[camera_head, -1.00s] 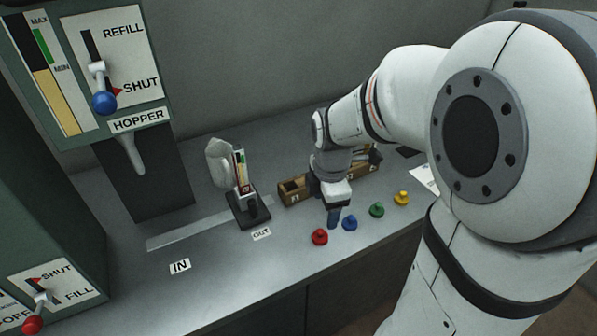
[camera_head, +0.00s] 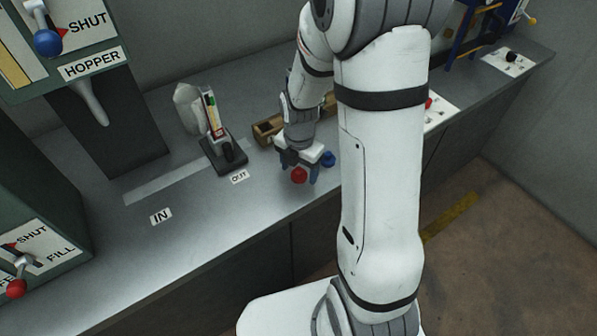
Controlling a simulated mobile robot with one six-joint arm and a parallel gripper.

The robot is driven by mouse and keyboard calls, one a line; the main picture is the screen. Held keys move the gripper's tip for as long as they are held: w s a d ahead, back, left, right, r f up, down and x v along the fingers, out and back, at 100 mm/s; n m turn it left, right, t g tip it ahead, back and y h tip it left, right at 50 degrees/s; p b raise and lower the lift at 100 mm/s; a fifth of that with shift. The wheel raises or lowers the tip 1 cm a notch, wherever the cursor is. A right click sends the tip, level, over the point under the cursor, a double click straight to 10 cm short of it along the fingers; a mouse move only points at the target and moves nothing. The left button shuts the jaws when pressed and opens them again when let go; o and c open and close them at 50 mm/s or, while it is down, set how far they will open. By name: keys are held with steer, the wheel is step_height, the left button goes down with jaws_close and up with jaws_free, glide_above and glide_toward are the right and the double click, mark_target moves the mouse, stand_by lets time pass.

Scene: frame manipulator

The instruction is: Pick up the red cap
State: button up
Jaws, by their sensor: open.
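The red cap (camera_head: 299,175) sits on the grey counter, right of the OUT label. My gripper (camera_head: 299,173) points down at it with open jaws. One finger shows just right of the red cap, and the other is hard to make out behind it. I cannot tell whether the fingers touch the cap. The blue cap (camera_head: 327,159) sits just right of my gripper. The green and yellow caps are not visible, and my arm covers that part of the counter.
A wooden box (camera_head: 266,133) stands behind my gripper. The hopper (camera_head: 93,66) hangs at the upper left. The counter around the IN label (camera_head: 161,216) is clear.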

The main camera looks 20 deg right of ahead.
steer(key=shift+f, duration=0.25)
steer(key=shift+c, duration=0.5)
steer(key=c, duration=1)
steer(key=shift+o, duration=0.2)
